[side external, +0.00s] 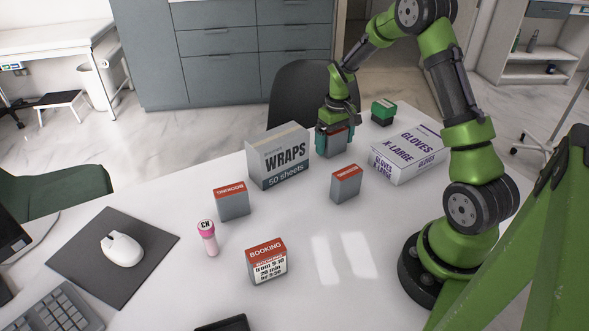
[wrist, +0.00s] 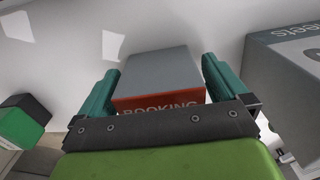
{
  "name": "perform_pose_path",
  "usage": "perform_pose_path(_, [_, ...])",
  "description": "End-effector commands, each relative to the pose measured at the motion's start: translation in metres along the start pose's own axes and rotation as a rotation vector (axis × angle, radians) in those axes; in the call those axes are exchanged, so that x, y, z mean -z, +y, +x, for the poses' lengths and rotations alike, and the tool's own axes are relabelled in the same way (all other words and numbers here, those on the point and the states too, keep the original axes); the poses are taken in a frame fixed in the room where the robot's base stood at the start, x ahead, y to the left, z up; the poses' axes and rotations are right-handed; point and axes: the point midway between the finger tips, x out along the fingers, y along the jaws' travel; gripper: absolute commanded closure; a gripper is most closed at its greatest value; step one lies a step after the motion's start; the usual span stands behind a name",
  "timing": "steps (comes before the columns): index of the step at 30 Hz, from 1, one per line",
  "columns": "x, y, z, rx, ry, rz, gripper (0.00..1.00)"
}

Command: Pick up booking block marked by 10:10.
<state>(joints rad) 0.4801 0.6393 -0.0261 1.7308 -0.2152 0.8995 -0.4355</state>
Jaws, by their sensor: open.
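Another booking block (side external: 267,262) stands at the front, reading from 9:10, 20 min, by 9:30. Two more similar blocks, one at left (side external: 233,203) and one at middle (side external: 346,184), show no readable time.
A GLOVES box (side external: 408,152) lies to the right. A green and black stamp (side external: 383,112) stands behind. A pink marker (side external: 207,237) stands nearer the front.

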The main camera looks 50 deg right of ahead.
Motion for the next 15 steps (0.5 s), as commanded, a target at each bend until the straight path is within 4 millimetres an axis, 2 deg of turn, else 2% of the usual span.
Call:
perform_pose_path(3, [-0.0003,-0.0001,0.0106,0.001,-0.001,0.001,0.0])
perform_pose_path(10, [-0.0001,-0.0001,0.0117,0.001,0.001,0.001,0.0])
perform_pose_path(11, [-0.0001,-0.0001,0.0117,0.001,0.001,0.001,0.02])
perform_pose_path(15, [-0.0001,-0.0001,0.0115,0.001,0.001,0.0,0.23])
